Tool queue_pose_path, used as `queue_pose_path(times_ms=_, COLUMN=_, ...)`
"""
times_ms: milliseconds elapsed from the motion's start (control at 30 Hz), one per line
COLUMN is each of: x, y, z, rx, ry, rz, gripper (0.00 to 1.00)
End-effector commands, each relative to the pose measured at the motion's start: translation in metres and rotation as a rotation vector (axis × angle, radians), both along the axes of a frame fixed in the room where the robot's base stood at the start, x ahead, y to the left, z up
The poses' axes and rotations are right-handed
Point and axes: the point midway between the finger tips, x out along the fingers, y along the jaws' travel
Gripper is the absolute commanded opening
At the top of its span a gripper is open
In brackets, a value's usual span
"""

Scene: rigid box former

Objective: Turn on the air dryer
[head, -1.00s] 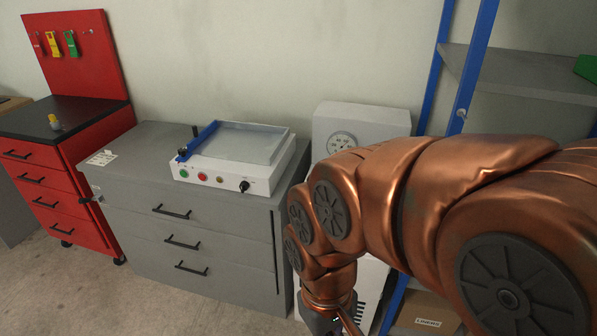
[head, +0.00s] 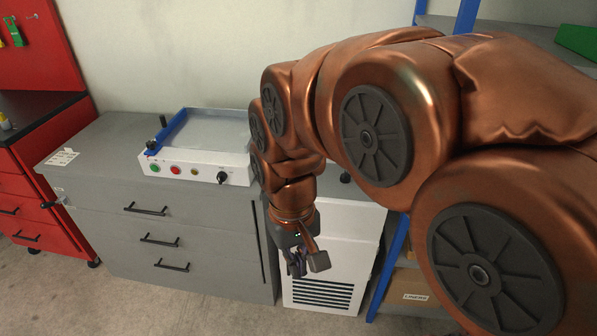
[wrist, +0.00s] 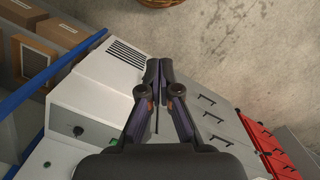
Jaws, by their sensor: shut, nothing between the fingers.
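The air dryer appears to be the white cabinet (head: 345,228) with dark vent slots, standing right of the grey drawer cabinet. I cannot tell any contact.
The grey drawer cabinet (head: 95,208) carries the white box former (head: 200,170) with coloured buttons and a black knob. A red tool cabinet (head: 18,190) stands at the left. A blue-framed shelf with cardboard boxes (head: 415,288) stands close on the right.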

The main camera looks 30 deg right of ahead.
Motion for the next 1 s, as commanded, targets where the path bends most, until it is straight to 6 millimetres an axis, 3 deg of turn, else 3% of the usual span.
queue_pose_path(times_ms=100, x=0.045, y=-0.016, z=0.004, rx=-0.015, ry=-0.027, rz=-0.069, gripper=0.00)
queue_pose_path(times_ms=500, x=0.182, y=-0.082, z=0.013, rx=-0.063, ry=-0.128, rz=-0.266, gripper=0.00)
queue_pose_path(times_ms=1000, x=0.325, y=-0.189, z=-0.011, rx=-0.110, ry=-0.253, rz=-0.476, gripper=0.00)
